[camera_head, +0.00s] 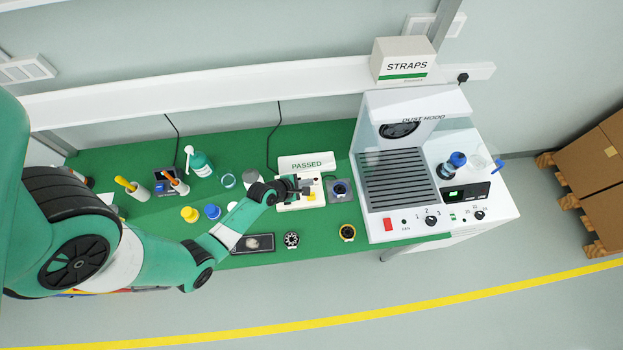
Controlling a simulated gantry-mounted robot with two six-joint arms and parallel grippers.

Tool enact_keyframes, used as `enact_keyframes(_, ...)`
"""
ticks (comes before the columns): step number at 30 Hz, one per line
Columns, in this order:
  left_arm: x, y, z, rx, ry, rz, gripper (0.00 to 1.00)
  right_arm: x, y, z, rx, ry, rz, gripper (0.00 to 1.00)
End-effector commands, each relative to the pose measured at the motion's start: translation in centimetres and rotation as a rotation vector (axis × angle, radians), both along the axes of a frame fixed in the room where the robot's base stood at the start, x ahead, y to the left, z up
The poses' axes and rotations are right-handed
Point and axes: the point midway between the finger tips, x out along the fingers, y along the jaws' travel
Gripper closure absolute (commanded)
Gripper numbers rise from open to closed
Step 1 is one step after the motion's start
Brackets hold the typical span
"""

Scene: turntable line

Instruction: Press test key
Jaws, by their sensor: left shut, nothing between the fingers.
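My left arm reaches in from the left over the green bench mat. My left gripper (306,186) is shut and empty. It is over a small white device (318,201) on the mat, just in front of a white box marked PASSED (306,164). A small yellow part shows on the device beside the fingertips. The gripper hides much of the device, and I cannot make out the test key or whether the fingers touch it. My right gripper is not in view.
A dark square unit (341,191) sits right of the device, then the dust hood (376,212). Bottles and caps stand left.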

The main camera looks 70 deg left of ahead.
Motion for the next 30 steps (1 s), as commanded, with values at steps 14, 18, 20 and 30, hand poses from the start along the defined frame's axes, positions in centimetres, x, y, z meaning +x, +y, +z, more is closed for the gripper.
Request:
enact_keyframes(14, 0.0, 0.0, -4.7, 0.001, 0.001, -0.001, 1.00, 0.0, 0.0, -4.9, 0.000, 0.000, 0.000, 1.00)
enact_keyframes(18, 0.0, 0.0, -6.7, 0.003, 0.000, -0.002, 1.00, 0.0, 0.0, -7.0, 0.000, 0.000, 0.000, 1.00)
enact_keyframes(20, 0.0, 0.0, -7.4, 0.001, 0.001, -0.001, 1.00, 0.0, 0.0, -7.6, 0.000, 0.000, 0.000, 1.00)
enact_keyframes(30, 0.1, 0.0, -8.8, 0.003, 0.000, -0.002, 1.00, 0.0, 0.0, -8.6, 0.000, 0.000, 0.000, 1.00)
